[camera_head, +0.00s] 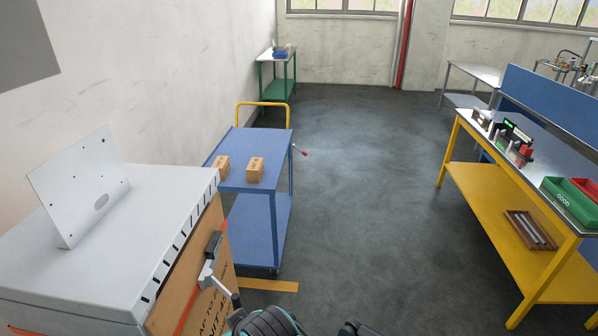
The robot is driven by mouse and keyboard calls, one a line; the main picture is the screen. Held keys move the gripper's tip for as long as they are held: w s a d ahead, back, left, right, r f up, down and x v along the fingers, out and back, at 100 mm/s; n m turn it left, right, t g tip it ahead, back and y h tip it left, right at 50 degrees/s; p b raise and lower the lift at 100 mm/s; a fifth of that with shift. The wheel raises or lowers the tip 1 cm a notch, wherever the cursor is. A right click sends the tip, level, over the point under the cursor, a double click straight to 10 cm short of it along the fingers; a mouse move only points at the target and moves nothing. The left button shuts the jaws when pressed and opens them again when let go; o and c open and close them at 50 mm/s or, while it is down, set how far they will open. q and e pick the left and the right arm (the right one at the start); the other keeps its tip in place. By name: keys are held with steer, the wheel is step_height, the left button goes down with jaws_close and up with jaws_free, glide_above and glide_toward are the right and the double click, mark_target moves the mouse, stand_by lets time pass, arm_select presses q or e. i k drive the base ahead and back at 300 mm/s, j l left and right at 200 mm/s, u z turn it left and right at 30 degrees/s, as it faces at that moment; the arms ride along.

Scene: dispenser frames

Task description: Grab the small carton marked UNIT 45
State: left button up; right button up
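Two small brown cartons stand on the top of a blue cart: a left carton (221,167) and a right carton (255,170). They have dark printing, too small to read, so I cannot tell which one is UNIT 45. They stand apart with a gap between them. A large dispenser cabinet (120,255) at the front left has a brown front panel (190,300) with partly cut-off lettering that includes "UNIT 4". Dark parts of my own body show at the bottom edge. I see no gripper fingers.
The blue cart (240,185) has a yellow handle. A metal lever sticks out from the cabinet front. A yellow workbench (520,240) with green and red bins stands at the right. A green table (278,75) is at the back. The grey floor between is clear.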

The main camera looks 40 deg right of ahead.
mark_target(255, 170)
steer(key=l+z, duration=0.15)
steer(key=z, duration=0.6)
steer(key=i+z, duration=0.4)
steer(key=i+l, duration=0.2)
steer(key=l, duration=0.15)
steer(key=i+l+u, duration=0.1)
steer(key=l, duration=0.2)
steer(key=i+l, duration=0.2)
steer(key=l, duration=0.15)
steer(key=i+l+u, duration=0.3)
steer(key=i+l, duration=0.45)
steer(key=i, duration=0.35)
steer(key=i+l+u, duration=0.35)
steer(key=i+l, duration=0.6)
steer(key=i, duration=0.1)
